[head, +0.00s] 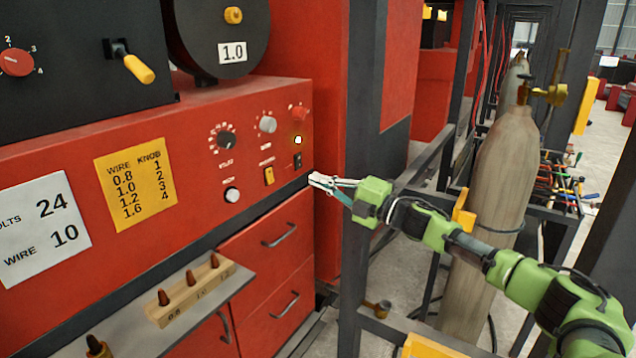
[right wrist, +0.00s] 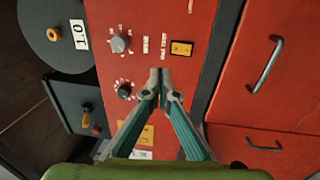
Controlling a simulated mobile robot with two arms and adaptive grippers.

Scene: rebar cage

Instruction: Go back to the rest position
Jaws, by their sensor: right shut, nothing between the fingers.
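My right gripper (head: 316,180) is shut and empty, its fingertips together just in front of the lower right corner of the red machine panel (head: 195,150). It also shows in the right wrist view (right wrist: 160,74), pointing at the panel between the knobs and the yellow switch. I cannot tell whether the tips touch the panel. My green right arm (head: 460,240) stretches in from the right. A small lamp (head: 298,140) glows on the panel, above a black rocker switch (head: 298,160). My left gripper is not in view.
Dark upright posts (head: 362,150) and a frame stand close behind my right arm. A tall gas cylinder (head: 500,170) stands behind the forearm. Red drawers (head: 268,240) are below the panel. A wooden block (head: 190,290) with several nozzles sits on the shelf at the left.

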